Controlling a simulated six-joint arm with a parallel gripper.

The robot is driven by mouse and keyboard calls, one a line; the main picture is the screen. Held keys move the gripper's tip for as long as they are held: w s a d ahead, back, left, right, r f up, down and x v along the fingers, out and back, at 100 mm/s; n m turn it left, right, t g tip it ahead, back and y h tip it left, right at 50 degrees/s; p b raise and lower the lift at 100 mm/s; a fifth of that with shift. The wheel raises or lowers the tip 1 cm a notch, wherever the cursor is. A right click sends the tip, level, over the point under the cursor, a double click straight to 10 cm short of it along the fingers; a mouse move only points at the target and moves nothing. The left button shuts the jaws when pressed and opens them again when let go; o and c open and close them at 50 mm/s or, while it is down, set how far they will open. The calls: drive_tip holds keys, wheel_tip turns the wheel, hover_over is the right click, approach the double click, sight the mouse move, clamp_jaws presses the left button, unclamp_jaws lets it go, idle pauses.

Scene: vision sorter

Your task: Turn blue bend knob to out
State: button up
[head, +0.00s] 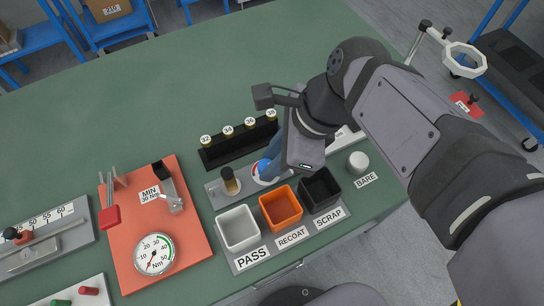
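The blue knob (262,166) shows as a small blue patch with a red spot on a pale round base, on the grey plate behind the orange bin. My gripper (269,160) reaches down from the right, its tip just beside or above the knob. The gripper and arm hide much of the knob's right side. I cannot tell whether the fingers touch the knob or how far apart they are. No "out" mark is readable from here.
A brass-coloured post (229,182) stands close left of the knob. In front are the white bin (238,228), orange bin (281,208) and black bin (320,190). A black rack (212,157) with numbered pieces lies behind. The bench's back left is clear.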

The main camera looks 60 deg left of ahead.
drive_tip(key=shift+c, duration=1)
